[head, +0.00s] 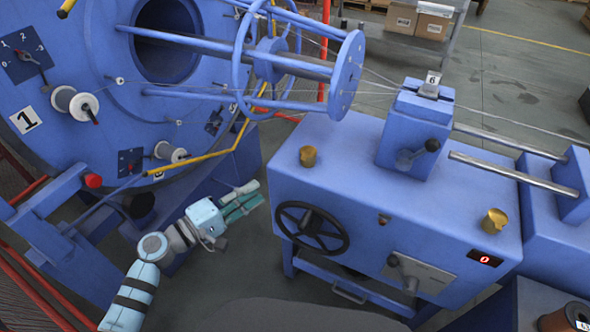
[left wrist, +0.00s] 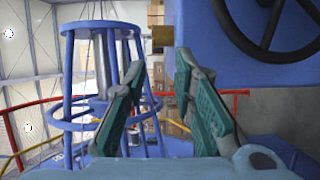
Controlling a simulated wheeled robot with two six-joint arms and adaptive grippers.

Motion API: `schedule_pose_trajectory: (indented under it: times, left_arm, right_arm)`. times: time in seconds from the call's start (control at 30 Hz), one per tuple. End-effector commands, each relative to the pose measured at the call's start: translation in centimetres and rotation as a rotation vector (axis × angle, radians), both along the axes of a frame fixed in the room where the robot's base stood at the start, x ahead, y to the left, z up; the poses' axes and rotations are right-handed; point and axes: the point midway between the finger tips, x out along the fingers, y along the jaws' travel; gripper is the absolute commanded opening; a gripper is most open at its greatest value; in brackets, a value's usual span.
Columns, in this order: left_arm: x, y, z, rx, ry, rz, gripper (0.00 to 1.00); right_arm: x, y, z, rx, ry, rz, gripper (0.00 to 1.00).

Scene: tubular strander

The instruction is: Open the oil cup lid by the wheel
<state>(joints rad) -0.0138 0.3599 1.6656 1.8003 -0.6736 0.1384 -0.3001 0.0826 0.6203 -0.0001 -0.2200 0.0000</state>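A small brass oil cup (head: 308,156) stands on top of the blue machine cabinet (head: 350,180), above and behind the black handwheel (head: 312,228). Its lid looks closed, but it is small in the picture. My left gripper (head: 241,203) is left of the cabinet, lower than the cup and apart from it. In the left wrist view the teal fingers (left wrist: 155,105) are spread with nothing between them. My right gripper is not in view.
A second brass cup (head: 494,221) stands at the cabinet's right end, near a red display (head: 485,260). A lever (head: 405,275) sticks out of the front. The large blue strander drum (head: 150,60) and yellow rail (head: 215,155) lie left of and behind my left arm.

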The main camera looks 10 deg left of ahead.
Motion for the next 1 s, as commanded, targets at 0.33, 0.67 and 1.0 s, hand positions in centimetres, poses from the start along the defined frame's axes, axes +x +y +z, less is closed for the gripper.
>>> schedule_pose_trajectory:
  times: [0.33,0.67,1.0]
  left_arm:
    - [5.6,-5.0,1.2,-0.031,-0.014,-0.009,0.24]
    - [10.4,-9.0,0.9,-0.025,-0.012,-0.007,0.24]
    - [10.7,-9.4,0.9,-0.023,-0.011,-0.007,0.24]
  right_arm:
    - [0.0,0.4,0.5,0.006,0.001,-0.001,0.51]
    - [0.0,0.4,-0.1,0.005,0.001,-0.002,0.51]
    - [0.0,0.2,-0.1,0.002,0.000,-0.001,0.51]
